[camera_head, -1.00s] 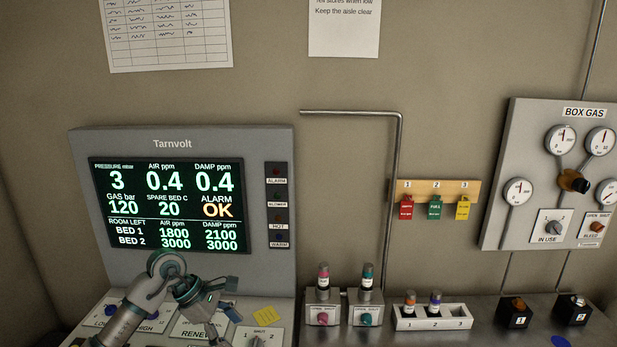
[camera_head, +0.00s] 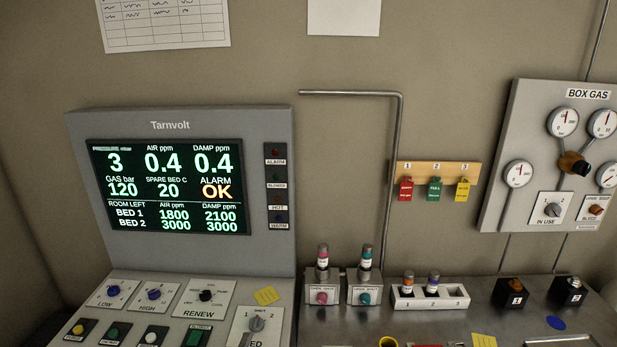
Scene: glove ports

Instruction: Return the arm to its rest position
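Neither of my grippers nor my arms shows in the head view now. The grey Tarnvolt console (camera_head: 180,262) stands at the left with its lit screen (camera_head: 170,187), which reads pressure 3, air 0.4, damp 0.4, gas 120 and alarm OK. Its sloped panel is unobstructed, with the LOW knob (camera_head: 113,291), the HIGH knob (camera_head: 154,293), the RENEW knob (camera_head: 205,296) and a grey selector knob (camera_head: 257,323) in view. A row of coloured buttons is partly cut off at the bottom edge.
A metal bench (camera_head: 480,322) runs to the right. The box gas panel (camera_head: 525,110) and coloured tags (camera_head: 434,190) hang on the wall.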

